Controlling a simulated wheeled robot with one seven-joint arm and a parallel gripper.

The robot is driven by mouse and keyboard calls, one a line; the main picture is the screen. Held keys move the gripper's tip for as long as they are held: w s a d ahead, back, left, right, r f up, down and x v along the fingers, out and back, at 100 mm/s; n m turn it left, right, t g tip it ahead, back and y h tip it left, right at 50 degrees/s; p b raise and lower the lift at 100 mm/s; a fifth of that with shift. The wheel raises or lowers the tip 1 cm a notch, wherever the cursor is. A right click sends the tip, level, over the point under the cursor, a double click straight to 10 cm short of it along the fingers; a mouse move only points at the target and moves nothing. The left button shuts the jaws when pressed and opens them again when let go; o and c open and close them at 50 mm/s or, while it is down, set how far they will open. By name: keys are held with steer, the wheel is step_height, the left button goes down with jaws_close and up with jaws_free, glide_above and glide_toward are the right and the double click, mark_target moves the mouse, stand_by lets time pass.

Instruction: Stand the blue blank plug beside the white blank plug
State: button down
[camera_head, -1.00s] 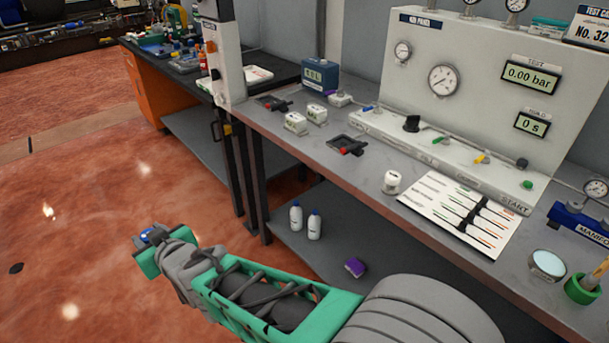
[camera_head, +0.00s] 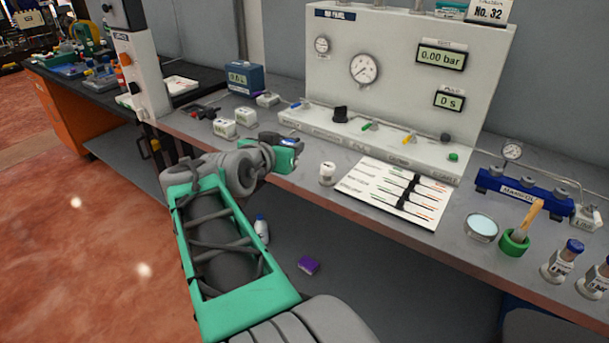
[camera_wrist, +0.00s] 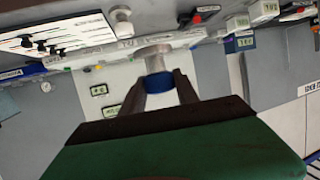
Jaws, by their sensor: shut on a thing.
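The blue blank plug (camera_wrist: 158,83) is held between the two dark fingers of my gripper (camera_wrist: 160,90), with a pale grey-white end pointing away from the palm. In the head view my gripper (camera_head: 290,147) is over the front of the bench, left of the white blank plug, and a bit of the blue plug (camera_head: 289,141) shows at its tip. The white blank plug (camera_head: 327,173) stands upright on the bench near the front edge, left of the printed card. A gap separates it from my gripper. It appears to show at the top of the wrist view (camera_wrist: 120,13).
The printed card (camera_head: 394,192) with black tools lies right of the white plug. The test panel (camera_head: 390,90) stands behind. White boxes (camera_head: 224,128) are to the left. Bare bench shows around the white plug.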

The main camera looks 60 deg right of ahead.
steer(key=shift+s+d+m+g, duration=0.3)
steer(key=shift+s+d+g, duration=0.2)
steer(key=shift+s+d, duration=0.35)
steer(key=w+d+f, duration=0.1)
steer(key=d+f, duration=0.2)
steer(key=d, duration=0.1)
steer(key=w+d+f+p, duration=0.1)
steer(key=d+f, duration=0.1)
steer(key=d, duration=0.2)
steer(key=w+d+f, duration=0.1)
steer(key=d+f, duration=0.2)
steer(key=d, duration=0.1)
steer(key=shift+w+f, duration=0.25)
steer(key=shift+f, duration=0.1)
steer(key=shift+d+f, duration=0.2)
steer(key=shift+f, duration=0.1)
steer(key=shift+w+f, duration=0.1)
steer(key=shift+f, duration=1.65)
steer(key=c, duration=0.9)
jaws_free()
steer(key=shift+r, duration=0.1)
